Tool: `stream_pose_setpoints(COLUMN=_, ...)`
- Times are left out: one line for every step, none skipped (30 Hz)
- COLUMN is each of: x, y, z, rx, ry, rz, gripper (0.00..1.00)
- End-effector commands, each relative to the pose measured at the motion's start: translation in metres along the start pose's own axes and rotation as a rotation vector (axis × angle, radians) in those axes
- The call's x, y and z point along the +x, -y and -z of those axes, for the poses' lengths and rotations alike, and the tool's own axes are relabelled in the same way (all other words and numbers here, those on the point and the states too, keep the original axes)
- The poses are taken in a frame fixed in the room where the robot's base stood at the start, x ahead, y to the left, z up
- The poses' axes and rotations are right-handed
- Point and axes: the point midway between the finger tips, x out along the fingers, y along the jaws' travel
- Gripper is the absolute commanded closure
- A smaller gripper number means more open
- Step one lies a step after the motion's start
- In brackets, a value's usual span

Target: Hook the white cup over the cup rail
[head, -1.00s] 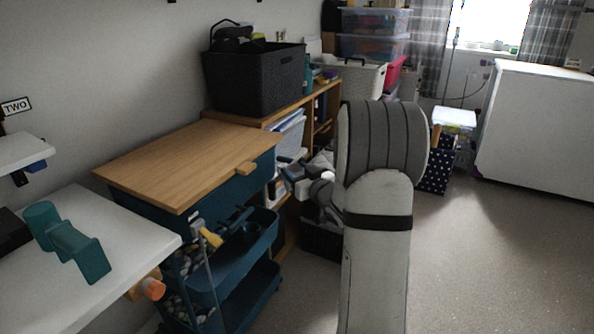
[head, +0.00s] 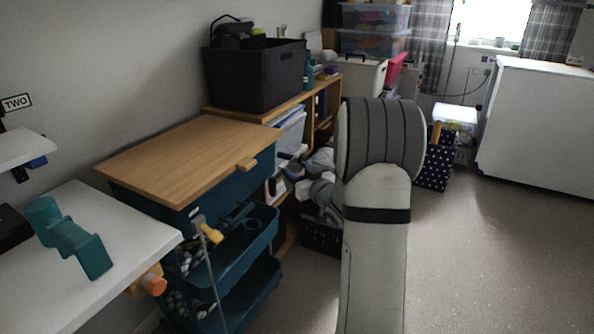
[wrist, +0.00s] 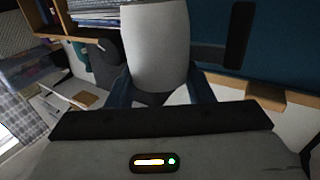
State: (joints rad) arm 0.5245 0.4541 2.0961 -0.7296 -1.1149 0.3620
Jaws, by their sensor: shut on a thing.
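In the wrist view a plain white cup (wrist: 156,42) stands large at the top centre, between the two dark blue fingers of my gripper (wrist: 158,88). My gripper is shut on the cup. The cup's lower part is nearest the palm; its top runs out of the picture, and I cannot make out its handle. In the head view I cannot clearly make out the cup or the gripper among the grey shapes beside the shelf. I cannot identify the cup rail with certainty in either view.
A teal trolley (head: 238,258) with a wooden top (head: 185,160) stands left of my arm. A white table (head: 100,265) with a teal stepped object (head: 70,240) is at far left. A black basket (head: 255,75) sits on the wooden shelf. Floor at right is clear.

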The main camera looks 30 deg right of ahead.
Motion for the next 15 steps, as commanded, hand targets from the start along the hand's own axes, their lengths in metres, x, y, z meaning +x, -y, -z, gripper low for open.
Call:
stream_pose_setpoints(x=-0.0001, y=-0.0002, z=-0.0006, rx=0.000, ry=0.000, rz=0.000, gripper=0.69)
stream_pose_setpoints(x=-0.0001, y=-0.0002, z=-0.0006, rx=0.000, ry=0.000, rz=0.000, gripper=0.69)
stream_pose_setpoints(x=-0.0001, y=-0.0002, z=-0.0005, rx=0.000, ry=0.000, rz=0.000, gripper=0.69)
stream_pose_setpoints(x=-0.0001, y=-0.0002, z=-0.0005, rx=0.000, ry=0.000, rz=0.000, gripper=0.69)
stream_pose_setpoints(x=-0.0001, y=-0.0001, z=-0.0005, rx=0.000, ry=0.000, rz=0.000, gripper=0.51)
stream_pose_setpoints(x=-0.0001, y=-0.0001, z=-0.0006, rx=0.000, ry=0.000, rz=0.000, gripper=0.48)
stream_pose_setpoints(x=-0.0001, y=-0.0001, z=-0.0006, rx=0.000, ry=0.000, rz=0.000, gripper=0.46)
stream_pose_setpoints(x=-0.0001, y=-0.0001, z=-0.0006, rx=0.000, ry=0.000, rz=0.000, gripper=0.43)
stream_pose_setpoints(x=-0.0001, y=-0.0001, z=-0.0006, rx=0.000, ry=0.000, rz=0.000, gripper=0.40)
stream_pose_setpoints(x=-0.0001, y=-0.0001, z=-0.0006, rx=0.000, ry=0.000, rz=0.000, gripper=0.38)
stream_pose_setpoints(x=-0.0002, y=-0.0007, z=-0.0006, rx=0.000, ry=0.000, rz=-0.001, gripper=0.35)
stream_pose_setpoints(x=-0.0004, y=-0.0012, z=-0.0006, rx=0.000, ry=0.000, rz=-0.001, gripper=0.32)
stream_pose_setpoints(x=-0.0004, y=-0.0013, z=-0.0006, rx=0.000, ry=0.000, rz=-0.001, gripper=0.29)
stream_pose_setpoints(x=-0.0004, y=-0.0012, z=-0.0006, rx=0.000, ry=0.000, rz=-0.001, gripper=0.28)
stream_pose_setpoints(x=-0.0004, y=-0.0011, z=-0.0006, rx=0.000, ry=0.000, rz=-0.001, gripper=0.28)
